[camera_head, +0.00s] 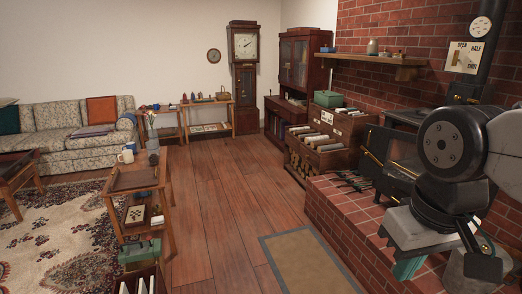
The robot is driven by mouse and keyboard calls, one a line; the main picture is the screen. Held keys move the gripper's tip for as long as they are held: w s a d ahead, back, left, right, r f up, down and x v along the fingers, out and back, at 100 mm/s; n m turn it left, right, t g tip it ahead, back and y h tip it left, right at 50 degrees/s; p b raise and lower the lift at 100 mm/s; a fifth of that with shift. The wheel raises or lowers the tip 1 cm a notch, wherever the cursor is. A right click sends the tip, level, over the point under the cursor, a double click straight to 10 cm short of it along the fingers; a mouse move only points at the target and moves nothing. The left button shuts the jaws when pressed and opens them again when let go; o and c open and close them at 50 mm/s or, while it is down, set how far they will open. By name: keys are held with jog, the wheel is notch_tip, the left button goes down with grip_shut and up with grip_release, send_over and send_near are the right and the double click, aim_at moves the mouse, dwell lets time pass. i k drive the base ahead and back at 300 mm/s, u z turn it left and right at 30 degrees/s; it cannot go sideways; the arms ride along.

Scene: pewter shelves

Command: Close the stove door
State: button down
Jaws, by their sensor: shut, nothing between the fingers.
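The black stove (405,148) stands on the raised brick hearth at the right, against the brick wall. A dark panel with brass-coloured fittings (374,143) stands out at the stove's left side and looks like its door, swung open. My arm covers the stove's right part, so the hinge and much of the front are hidden. My gripper (432,238) is at the lower right, in front of the stove and over the hearth. It is shut and empty, apart from the door panel. Its fingertips are hard to make out.
The brick hearth (345,205) has dark tools (347,181) lying on it. A beige mat (318,262) lies before the hearth. A wooden cart (140,190) stands left. The wooden floor between is clear.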

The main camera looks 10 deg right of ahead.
aim_at(376, 138)
jog(key=z, duration=0.45)
jog(key=i, duration=1.9)
jog(key=z, duration=0.45)
